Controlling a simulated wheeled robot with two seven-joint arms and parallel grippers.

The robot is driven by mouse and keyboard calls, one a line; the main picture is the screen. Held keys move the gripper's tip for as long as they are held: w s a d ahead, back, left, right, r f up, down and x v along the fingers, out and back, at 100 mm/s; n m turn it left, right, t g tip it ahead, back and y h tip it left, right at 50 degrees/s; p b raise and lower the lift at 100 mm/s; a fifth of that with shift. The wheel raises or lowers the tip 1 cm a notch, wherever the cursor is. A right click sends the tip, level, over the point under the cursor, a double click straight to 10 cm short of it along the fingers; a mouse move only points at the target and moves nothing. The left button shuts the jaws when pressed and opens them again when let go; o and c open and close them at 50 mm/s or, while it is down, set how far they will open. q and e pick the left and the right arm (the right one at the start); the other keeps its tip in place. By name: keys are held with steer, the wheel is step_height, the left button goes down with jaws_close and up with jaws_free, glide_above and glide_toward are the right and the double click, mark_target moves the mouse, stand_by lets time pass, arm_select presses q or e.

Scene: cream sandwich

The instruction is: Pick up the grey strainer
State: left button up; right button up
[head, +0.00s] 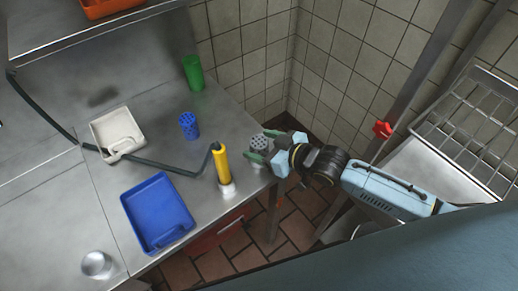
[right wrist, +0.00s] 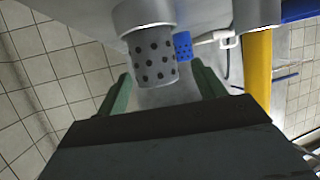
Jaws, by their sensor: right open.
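The grey strainer (head: 259,142), a small cup with round holes, is near the right edge of the steel counter. It also shows in the right wrist view (right wrist: 152,60), below a wider grey rim. My right gripper (head: 263,147) is open, with its green fingers reaching in from the right. In the right wrist view the fingertips (right wrist: 160,76) lie on either side of the strainer, with gaps visible, so it is not gripped. My left gripper is not in view.
A yellow cylinder (head: 222,165) on a pale base stands close to the left. A blue strainer (head: 188,124), green cup (head: 193,72), white tray (head: 118,133), blue tray (head: 158,212) and metal cup (head: 97,264) are on the counter. A dark hose crosses it.

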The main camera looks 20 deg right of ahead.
mark_target(253, 141)
steer(key=x, duration=0.4)
steer(key=shift+d, duration=0.1)
steer(key=c, duration=1.1)
